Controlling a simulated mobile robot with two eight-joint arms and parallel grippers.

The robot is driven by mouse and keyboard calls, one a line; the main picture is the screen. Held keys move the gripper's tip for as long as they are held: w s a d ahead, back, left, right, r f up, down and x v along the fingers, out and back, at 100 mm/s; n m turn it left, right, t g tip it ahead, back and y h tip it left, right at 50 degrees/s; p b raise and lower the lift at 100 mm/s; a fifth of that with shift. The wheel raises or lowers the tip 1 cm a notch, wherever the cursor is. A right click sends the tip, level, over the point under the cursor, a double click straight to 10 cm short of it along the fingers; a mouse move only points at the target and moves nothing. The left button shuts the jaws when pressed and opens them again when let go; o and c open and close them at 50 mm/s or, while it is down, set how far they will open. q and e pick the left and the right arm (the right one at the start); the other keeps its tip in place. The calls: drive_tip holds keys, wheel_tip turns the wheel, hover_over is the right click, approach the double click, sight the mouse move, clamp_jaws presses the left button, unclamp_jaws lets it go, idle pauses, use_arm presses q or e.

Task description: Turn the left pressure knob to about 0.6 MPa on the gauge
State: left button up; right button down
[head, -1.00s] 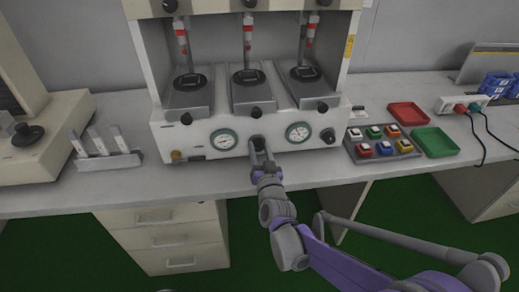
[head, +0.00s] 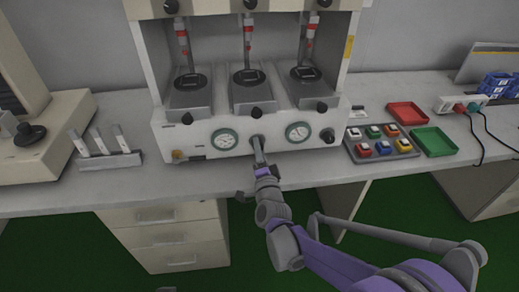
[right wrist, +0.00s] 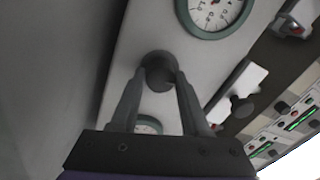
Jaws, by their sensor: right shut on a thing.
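The left pressure knob (head: 257,140) is a dark round knob on the white machine's front panel, between two gauges. My right gripper (head: 260,155) is shut on it, reaching up from below in the head view. In the right wrist view the knob (right wrist: 158,70) sits between the tips of both fingers (right wrist: 158,82). The left gauge (head: 224,139) has a white dial and green rim; its needle is too small to read. In the right wrist view one dial (right wrist: 212,12) is cut by the top edge. My left gripper is out of view.
The right gauge (head: 298,132) and right knob (head: 327,135) are on the same panel. A button box (head: 398,145), red tray (head: 407,113) and green tray (head: 434,141) lie to the right. A slide rack (head: 107,160) stands left. The bench front is clear.

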drive_tip(key=m, duration=0.5)
drive_tip(key=shift+h, duration=0.4)
drive_tip(key=m+p, duration=0.1)
drive_tip(key=m, duration=0.3)
drive_tip(key=shift+a, duration=0.1)
drive_tip(key=m, duration=0.4)
drive_tip(key=shift+h, duration=0.3)
drive_tip(key=shift+m+p, duration=0.6)
drive_tip(key=shift+m, duration=1.6)
drive_tip(key=shift+c, duration=1.9)
unclamp_jaws()
drive_tip(key=shift+s, duration=0.15)
